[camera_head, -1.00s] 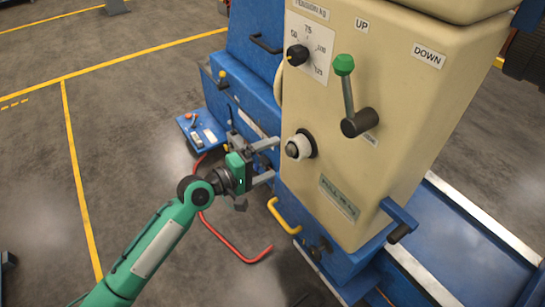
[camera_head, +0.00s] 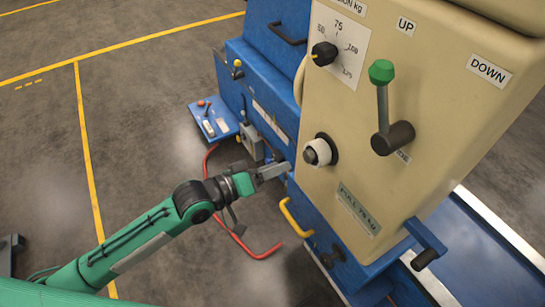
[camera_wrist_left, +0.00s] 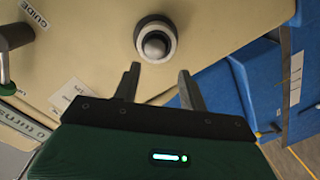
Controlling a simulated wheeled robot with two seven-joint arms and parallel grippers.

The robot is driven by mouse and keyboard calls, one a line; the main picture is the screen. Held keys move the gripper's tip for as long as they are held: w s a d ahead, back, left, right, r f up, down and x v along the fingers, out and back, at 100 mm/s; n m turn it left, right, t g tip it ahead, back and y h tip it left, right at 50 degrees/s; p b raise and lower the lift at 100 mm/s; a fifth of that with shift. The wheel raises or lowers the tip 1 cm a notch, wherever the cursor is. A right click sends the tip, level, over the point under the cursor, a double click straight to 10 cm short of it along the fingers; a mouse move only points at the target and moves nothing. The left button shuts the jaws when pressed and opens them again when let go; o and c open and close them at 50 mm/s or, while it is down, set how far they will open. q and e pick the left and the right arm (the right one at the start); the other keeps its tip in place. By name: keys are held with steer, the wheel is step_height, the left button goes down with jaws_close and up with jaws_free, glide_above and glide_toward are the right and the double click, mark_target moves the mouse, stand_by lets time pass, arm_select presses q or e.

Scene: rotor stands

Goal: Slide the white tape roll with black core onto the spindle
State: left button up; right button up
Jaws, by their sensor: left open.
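The white tape roll (camera_head: 325,150) sits around the grey round-ended spindle (camera_head: 311,156) on the beige machine face, with a black disc behind it. In the left wrist view, the white ring (camera_wrist_left: 142,30) encircles the spindle's domed end (camera_wrist_left: 155,46), with a dark ring inside the white. My left gripper (camera_head: 288,169) is left of and slightly below the roll, seen nearly edge-on in the head view. In the left wrist view, my left gripper's fingers (camera_wrist_left: 160,69) are apart and empty, with the roll just beyond the tips. I see no contact. My right gripper is out of view.
A green-knobbed lever (camera_head: 382,105) and a black dial (camera_head: 324,53) stand out from the beige housing (camera_head: 440,110). A yellow handle (camera_head: 295,217) sits below the roll. A red hose (camera_head: 240,243) lies on the floor.

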mark_target(306, 157)
arm_select(q)
steer(key=shift+s+d+b+x, duration=0.15)
steer(key=shift+b+x, duration=0.15)
steer(key=shift+x, duration=0.7)
steer(key=shift+s+d+b+x, duration=0.1)
steer(key=shift+b+x, duration=0.2)
steer(key=shift+x, duration=0.7)
steer(key=shift+d+r, duration=0.15)
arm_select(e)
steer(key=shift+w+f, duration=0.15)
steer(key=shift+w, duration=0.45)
arm_select(q)
steer(key=shift+w, duration=0.1)
steer(key=shift+p, duration=0.35)
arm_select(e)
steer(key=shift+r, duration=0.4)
arm_select(q)
steer(key=shift+d, duration=0.1)
